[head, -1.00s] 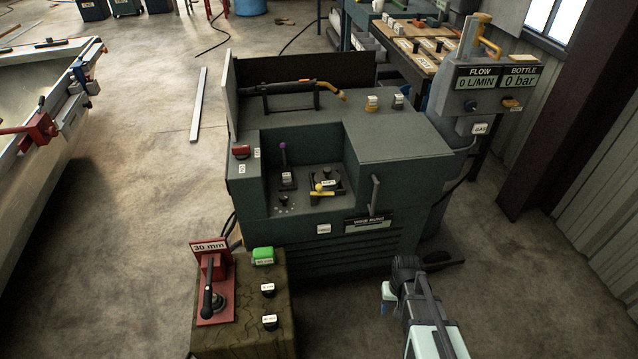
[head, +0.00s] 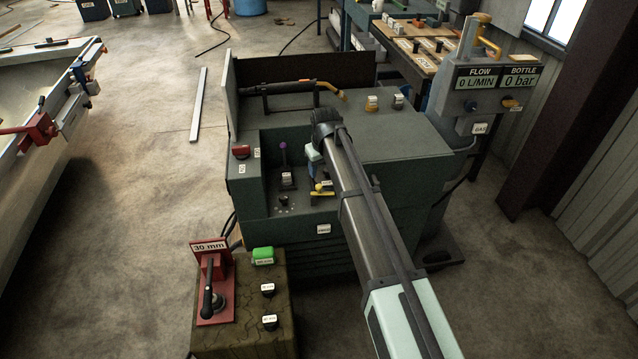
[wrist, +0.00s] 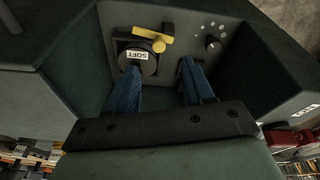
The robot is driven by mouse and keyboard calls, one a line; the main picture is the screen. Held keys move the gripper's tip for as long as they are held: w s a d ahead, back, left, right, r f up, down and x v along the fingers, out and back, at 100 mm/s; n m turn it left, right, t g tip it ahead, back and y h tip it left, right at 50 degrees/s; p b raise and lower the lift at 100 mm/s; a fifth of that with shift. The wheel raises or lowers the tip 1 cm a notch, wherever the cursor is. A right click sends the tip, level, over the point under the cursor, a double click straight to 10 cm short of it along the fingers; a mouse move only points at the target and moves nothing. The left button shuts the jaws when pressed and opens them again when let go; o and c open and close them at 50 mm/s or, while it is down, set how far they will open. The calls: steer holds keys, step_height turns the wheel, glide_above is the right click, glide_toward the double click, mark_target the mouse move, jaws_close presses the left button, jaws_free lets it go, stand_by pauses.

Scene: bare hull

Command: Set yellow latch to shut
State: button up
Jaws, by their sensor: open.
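The yellow latch (head: 322,188) sits in the recessed panel of the dark green machine (head: 400,140). In the wrist view the yellow latch (wrist: 152,39) is a bar with a rounded knob, lying across a dark plate above a round dial (wrist: 137,60) labelled SOFT. My gripper (wrist: 165,75) is open and empty, its two blue fingers apart, pointing into the recess. The latch lies beyond the fingertips, apart from them as far as I can tell. In the head view my gripper (head: 313,160) is over the recess, and my arm hides part of the panel's right side.
A purple-topped lever (head: 284,160) stands left of the latch in the recess. A red button (head: 241,151) is on the ledge to the left. The recess walls are close around my gripper. A red 30 mm lever stand (head: 213,290) is on the front left block.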

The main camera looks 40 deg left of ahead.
mark_target(319, 186)
steer(key=w+a+r+n, duration=0.3)
steer(key=w+a+r, duration=0.1)
steer(key=f+n, duration=0.2)
steer(key=f, duration=0.2)
steer(key=f+n+g+h, duration=0.1)
steer(key=f+n, duration=0.2)
steer(key=f, duration=0.2)
steer(key=s+d+f+n+h, duration=0.1)
steer(key=f+n, duration=0.1)
steer(key=f, duration=0.3)
steer(key=shift+s+f+n+g, duration=0.1)
steer(key=shift+f+n+g, duration=0.1)
steer(key=shift+n+g, duration=0.2)
jaws_close()
stand_by(0.4)
